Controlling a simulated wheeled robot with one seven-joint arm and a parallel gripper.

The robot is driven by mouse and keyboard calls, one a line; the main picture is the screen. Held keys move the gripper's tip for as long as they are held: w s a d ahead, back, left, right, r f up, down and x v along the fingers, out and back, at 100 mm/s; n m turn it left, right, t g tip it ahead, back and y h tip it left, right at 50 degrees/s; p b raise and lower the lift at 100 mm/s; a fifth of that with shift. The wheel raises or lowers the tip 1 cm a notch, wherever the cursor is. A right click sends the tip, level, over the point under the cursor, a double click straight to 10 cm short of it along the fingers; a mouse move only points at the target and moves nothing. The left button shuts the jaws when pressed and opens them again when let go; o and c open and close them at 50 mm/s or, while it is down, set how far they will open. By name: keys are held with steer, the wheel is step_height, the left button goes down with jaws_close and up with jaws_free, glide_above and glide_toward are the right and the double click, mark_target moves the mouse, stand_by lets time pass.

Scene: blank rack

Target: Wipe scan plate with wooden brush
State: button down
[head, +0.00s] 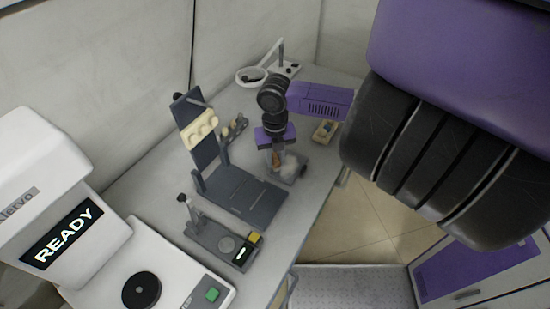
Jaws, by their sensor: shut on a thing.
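My gripper (275,148) points down over the far right part of the bench and is shut on the wooden brush (275,163). Only a small brown part of the brush shows below the jaws. Below and beside it is a small grey tray (298,178) with a pale, fuzzy patch; I cannot tell whether that is bristles or loose material. A white machine (62,190) at the lower left has a lit READY display. A black round disc (141,290) sits on its white base, apart from my gripper. No plate is marked as the scan plate.
A dark grey stand (245,193) with a cream block (198,128) is left of my gripper. A white ring-shaped lamp (252,76) stands behind. The bench's right edge is close to the tray.

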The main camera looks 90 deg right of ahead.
mark_target(290, 166)
steer(key=shift+s+f, duration=0.1)
steer(key=shift+s+a, duration=0.55)
steer(key=shift+s, duration=0.45)
steer(key=shift+s+a, duration=0.6)
steer(key=shift+s, duration=0.4)
steer(key=shift+s+a, duration=0.55)
steer(key=shift+s, duration=0.45)
steer(key=shift+s+d+f, duration=0.15)
steer(key=shift+s+d, duration=0.15)
steer(key=shift+d, duration=0.3)
steer(key=shift+w+d+r, duration=0.1)
steer(key=shift+w+d, duration=0.45)
steer(key=shift+w, duration=0.45)
steer(key=shift+w+d+r, duration=0.1)
steer(key=shift+w+d, duration=0.45)
steer(key=shift+w, duration=0.5)
steer(key=shift+w+d+r, duration=0.1)
steer(key=shift+w+d, duration=0.45)
steer(key=shift+w, duration=0.45)
steer(key=shift+s+d+f, duration=0.15)
steer(key=shift+s+d, duration=0.2)
steer(key=shift+d, duration=0.25)
steer(key=shift+s+a+f, duration=0.1)
steer(key=shift+s+a, duration=0.35)
steer(key=shift+s, duration=0.4)
steer(key=shift+s+a, duration=0.45)
steer(key=shift+s, duration=0.35)
